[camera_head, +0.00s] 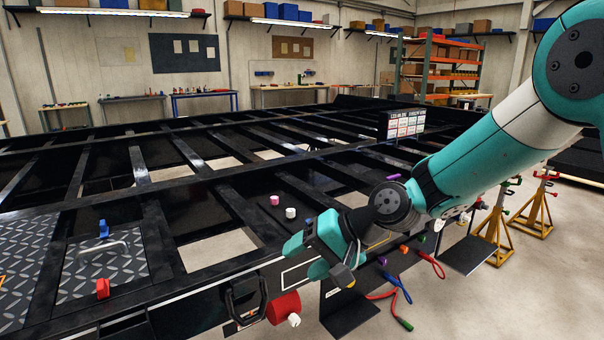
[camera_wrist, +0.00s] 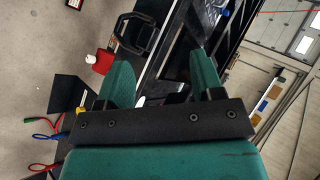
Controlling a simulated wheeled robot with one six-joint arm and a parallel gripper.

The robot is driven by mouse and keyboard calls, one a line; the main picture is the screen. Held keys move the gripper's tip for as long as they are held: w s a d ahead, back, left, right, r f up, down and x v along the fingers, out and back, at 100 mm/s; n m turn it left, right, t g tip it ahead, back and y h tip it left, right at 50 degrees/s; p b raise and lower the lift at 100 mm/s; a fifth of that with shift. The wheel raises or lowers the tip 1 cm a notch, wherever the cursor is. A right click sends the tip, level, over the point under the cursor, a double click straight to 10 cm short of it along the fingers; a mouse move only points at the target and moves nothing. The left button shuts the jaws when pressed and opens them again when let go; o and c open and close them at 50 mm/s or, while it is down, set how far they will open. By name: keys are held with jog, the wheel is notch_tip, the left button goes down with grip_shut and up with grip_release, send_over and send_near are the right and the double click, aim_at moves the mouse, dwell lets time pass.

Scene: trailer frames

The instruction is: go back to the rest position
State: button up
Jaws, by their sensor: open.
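My gripper (camera_head: 304,257) is at the end of my teal arm, which reaches in from the right in the head view. It hovers by the near side rail of the black trailer frame (camera_head: 190,292). In the wrist view my gripper (camera_wrist: 162,80) shows two teal fingers spread apart with nothing held between them. The trailer rail and a black handle (camera_wrist: 136,35) lie beyond the fingers. Part of the frame behind my arm is hidden in the head view.
Yellow stands (camera_head: 497,228) and orange shelving (camera_head: 440,70) are at the right. Workbenches line the back wall. Some floor is clear at the lower right.

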jog(key=s+d+r+n+h, duration=0.2)
jog(key=s+d, duration=0.2)
jog(key=s, duration=0.4)
jog(key=s+d+r+n+g+h, duration=0.1)
jog(key=s+d+r+n+h, duration=0.1)
jog(key=s+d, duration=0.3)
jog(key=s+d+r+n+h, duration=0.1)
jog(key=s+d, duration=0.4)
jog(key=s, duration=0.6)
jog(key=shift+s+r+n+g+h, duration=0.2)
jog(key=shift+r+n+g+h, duration=0.15)
jog(key=shift+r+n, duration=0.65)
jog(key=shift+d, duration=0.1)
